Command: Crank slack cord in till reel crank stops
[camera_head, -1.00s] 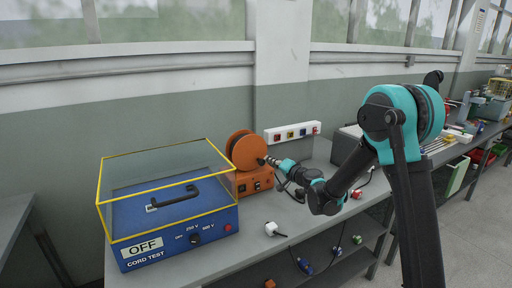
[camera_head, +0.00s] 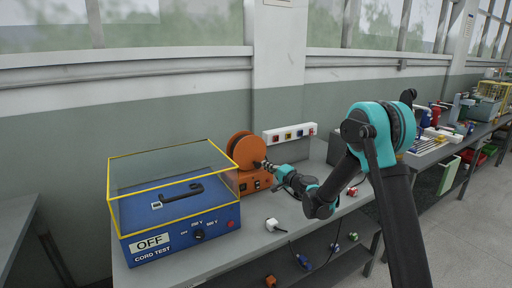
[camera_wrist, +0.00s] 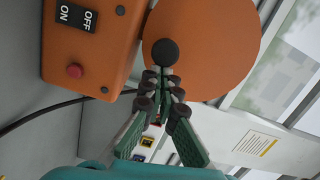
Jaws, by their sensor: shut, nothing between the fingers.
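The orange cord reel (camera_head: 245,150) stands on the bench, on an orange base with switches (camera_head: 255,181). In the wrist view its orange disc (camera_wrist: 215,40) fills the upper middle. A dark round crank knob (camera_wrist: 165,52) shows in front of the disc. My gripper (camera_head: 268,167) is at the reel's right side. In the wrist view its green fingers (camera_wrist: 163,76) are shut and empty, with the tips right at the knob's lower edge. I cannot tell whether they touch it. A black cord (camera_wrist: 50,112) runs beside the base.
A blue cord-test box (camera_head: 172,232) with a yellow-edged clear cover stands left of the reel, its sign reading OFF. A white plug (camera_head: 272,225) lies on the bench front. A socket strip (camera_head: 290,135) is behind. More equipment stands far right.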

